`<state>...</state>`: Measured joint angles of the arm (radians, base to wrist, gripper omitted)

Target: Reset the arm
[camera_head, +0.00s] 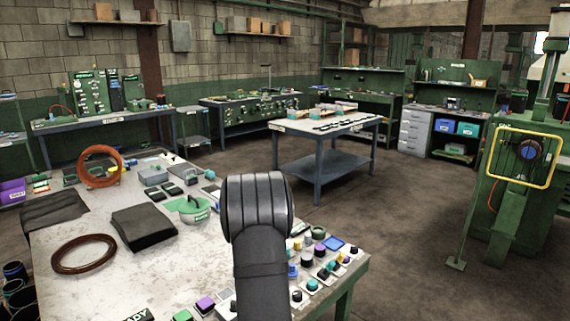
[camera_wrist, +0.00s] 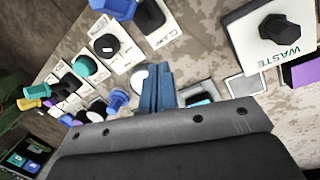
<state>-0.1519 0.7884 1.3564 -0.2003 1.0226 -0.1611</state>
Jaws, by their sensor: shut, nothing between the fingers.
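My gripper shows in the wrist view as two blue fingers (camera_wrist: 158,90) close together, shut and empty. They are over the part of the worktable (camera_head: 150,270) that carries knobs and labelled plates. In the head view my dark arm stands in front of the table's right part and hides the gripper and some of the controls. A plate marked WASTE with a black knob (camera_wrist: 278,30) is at the upper right of the wrist view.
Several knobs and buttons (camera_head: 318,252) crowd the table's right end. A brown ring (camera_head: 84,254) and a black folded sheet (camera_head: 143,227) lie on the left. The floor (camera_head: 420,240) to the right is open.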

